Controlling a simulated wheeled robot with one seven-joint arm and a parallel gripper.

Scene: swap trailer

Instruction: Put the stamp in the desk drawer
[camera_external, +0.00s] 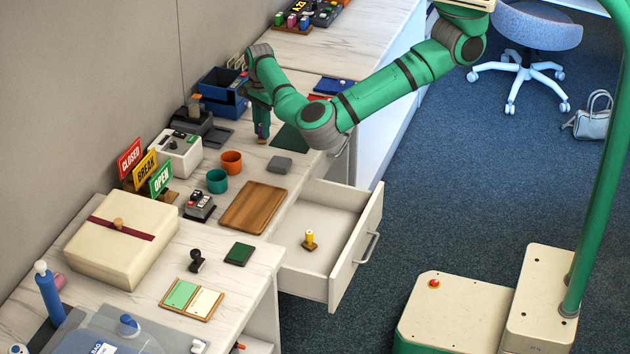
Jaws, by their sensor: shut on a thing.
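My gripper (261,118) is low over the far part of the desk, pointing down. It is shut on a small dark, purplish thing (262,131), mostly hidden by the fingers; I cannot tell whether it is a stamp. The desk drawer (318,281) is pulled open toward the right. A yellow-handled stamp (310,239) stands upright inside it. A black stamp (196,261) stands on the near part of the desk. The gripper is up and left of the drawer in the picture, apart from it.
A grey-white machine (174,155) and sign boards (146,170) stand along the wall. The drawer has free floor space around its stamp.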

